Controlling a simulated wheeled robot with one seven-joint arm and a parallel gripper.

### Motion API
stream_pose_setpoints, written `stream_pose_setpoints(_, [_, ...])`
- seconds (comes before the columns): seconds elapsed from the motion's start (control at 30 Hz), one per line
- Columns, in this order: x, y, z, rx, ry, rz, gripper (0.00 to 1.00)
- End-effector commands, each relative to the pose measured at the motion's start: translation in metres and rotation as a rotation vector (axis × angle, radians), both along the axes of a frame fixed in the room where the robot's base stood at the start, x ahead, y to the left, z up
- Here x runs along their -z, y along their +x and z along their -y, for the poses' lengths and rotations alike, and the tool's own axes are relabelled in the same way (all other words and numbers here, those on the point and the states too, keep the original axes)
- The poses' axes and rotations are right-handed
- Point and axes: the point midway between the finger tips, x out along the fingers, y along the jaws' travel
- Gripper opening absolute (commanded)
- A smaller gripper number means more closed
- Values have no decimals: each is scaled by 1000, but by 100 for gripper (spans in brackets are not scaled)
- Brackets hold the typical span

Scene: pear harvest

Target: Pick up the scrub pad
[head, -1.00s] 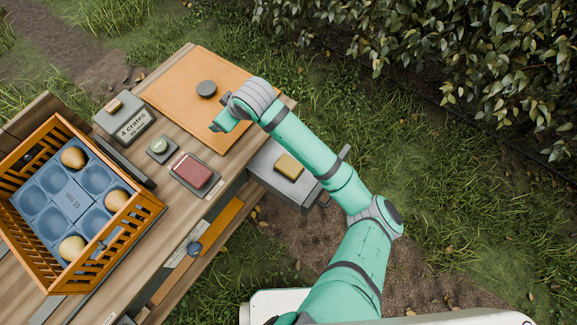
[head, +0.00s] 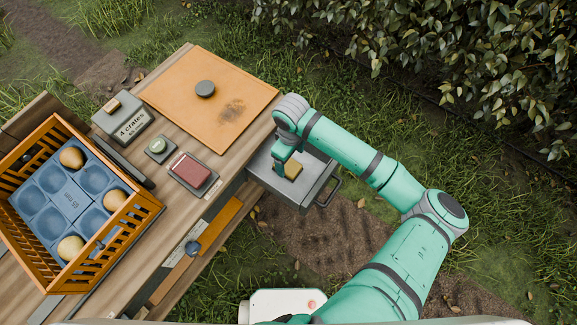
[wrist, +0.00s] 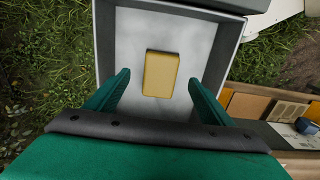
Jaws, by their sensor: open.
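The scrub pad is a small yellow block (head: 293,169) lying in an open grey drawer (head: 312,192) at the side of the bench. In the wrist view the scrub pad (wrist: 160,74) lies flat on the pale drawer floor. My gripper (head: 283,165) is over the drawer, just left of the pad in the head view. In the wrist view my gripper (wrist: 155,92) has its two green fingers wide apart, one on each side of the pad's near end, with nothing between them touching it. How far the fingertips are above the pad I cannot tell.
On the bench stand an orange board (head: 185,105) with a dark puck (head: 205,88), a red block (head: 190,169) on a tray, and an orange crate (head: 118,250) with pears. Grass lies right of the drawer.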

Motion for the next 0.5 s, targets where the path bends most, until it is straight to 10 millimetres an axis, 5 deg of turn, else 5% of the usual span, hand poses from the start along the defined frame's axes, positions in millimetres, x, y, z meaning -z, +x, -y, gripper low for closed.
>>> stream_pose_setpoints(0.5, [52,5,-9,2,0,0,75])
